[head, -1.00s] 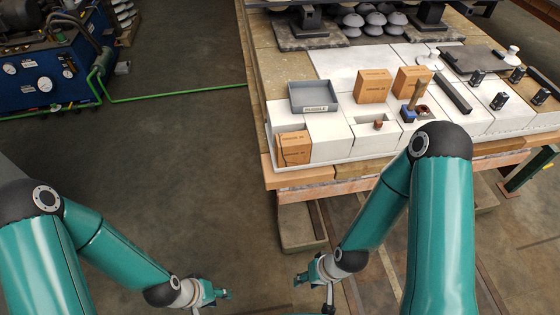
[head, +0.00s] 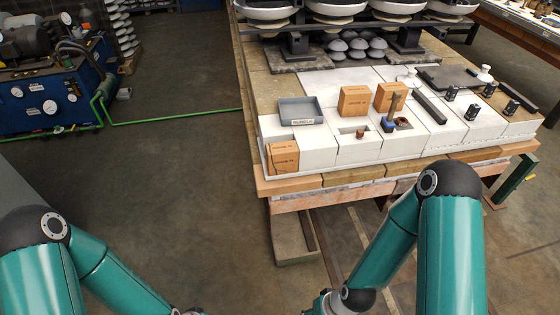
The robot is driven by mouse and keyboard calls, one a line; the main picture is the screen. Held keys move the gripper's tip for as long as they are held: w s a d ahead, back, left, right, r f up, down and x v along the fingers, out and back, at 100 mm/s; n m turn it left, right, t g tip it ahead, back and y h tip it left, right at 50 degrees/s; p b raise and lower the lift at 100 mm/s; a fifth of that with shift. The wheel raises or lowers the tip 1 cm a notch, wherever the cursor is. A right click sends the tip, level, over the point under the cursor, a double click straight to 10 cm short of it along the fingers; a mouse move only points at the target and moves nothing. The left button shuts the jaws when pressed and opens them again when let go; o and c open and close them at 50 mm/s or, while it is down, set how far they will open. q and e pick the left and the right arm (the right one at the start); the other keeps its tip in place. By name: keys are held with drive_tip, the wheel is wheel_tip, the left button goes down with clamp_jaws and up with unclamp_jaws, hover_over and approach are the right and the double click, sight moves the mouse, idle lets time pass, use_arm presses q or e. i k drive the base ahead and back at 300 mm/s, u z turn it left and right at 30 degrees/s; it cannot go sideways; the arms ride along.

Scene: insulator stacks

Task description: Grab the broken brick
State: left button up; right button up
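An orange-brown brick (head: 283,156) with an uneven top edge stands in the near left corner of the white block surface on the table. Two more orange-brown bricks, a left one (head: 354,101) and a right one (head: 390,97), stand farther back and look whole. My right gripper (head: 318,305) is only partly in view at the bottom edge, well below and in front of the table, and its fingertips are cut off.
A grey tray (head: 300,112) lies behind the corner brick. A small brown piece (head: 360,134) sits in a recess, beside a blue tool (head: 389,124). Black fittings (head: 452,93) and a dark bar stand to the right. The floor (head: 190,190) left of the table is clear.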

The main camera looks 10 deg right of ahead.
sight(282, 158)
drive_tip(key=z, duration=0.05)
drive_tip(key=i, duration=0.9)
drive_tip(key=u, duration=0.05)
